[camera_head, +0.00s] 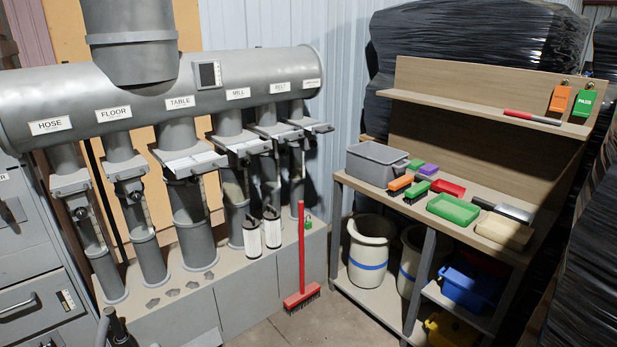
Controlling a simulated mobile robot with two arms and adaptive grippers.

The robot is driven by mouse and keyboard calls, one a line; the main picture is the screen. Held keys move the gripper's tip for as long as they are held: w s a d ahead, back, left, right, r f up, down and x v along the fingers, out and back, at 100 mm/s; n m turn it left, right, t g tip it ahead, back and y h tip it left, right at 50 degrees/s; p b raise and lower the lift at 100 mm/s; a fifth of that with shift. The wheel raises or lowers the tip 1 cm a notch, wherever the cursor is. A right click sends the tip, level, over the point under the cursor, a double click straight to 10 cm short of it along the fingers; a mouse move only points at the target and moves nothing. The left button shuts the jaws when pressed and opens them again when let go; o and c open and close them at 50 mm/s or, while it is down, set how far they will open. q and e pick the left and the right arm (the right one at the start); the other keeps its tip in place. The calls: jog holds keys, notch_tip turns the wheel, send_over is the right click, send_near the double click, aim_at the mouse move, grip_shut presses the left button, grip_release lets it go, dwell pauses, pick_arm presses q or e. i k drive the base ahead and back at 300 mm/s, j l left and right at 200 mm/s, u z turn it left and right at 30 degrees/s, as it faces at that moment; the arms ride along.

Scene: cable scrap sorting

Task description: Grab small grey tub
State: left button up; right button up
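A grey tub (374,165) stands upright on the left end of the wooden workbench top (350,185), its open side up. Its inside is mostly hidden from this angle.
Coloured brushes (417,190), a green tray (453,209), a red tray (448,188) and a beige block (503,231) lie right of the tub. A shelf (480,109) rises behind. Buckets (370,250) stand below. A red broom (301,250) stands left of the bench. Floor (325,325) is clear in front.

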aim_at(377, 165)
jog(key=i+j+z, duration=0.75)
jog(key=i+j+u, duration=0.15)
jog(key=i, duration=0.4)
jog(key=i+j+u, duration=0.15)
jog(key=i, duration=0.45)
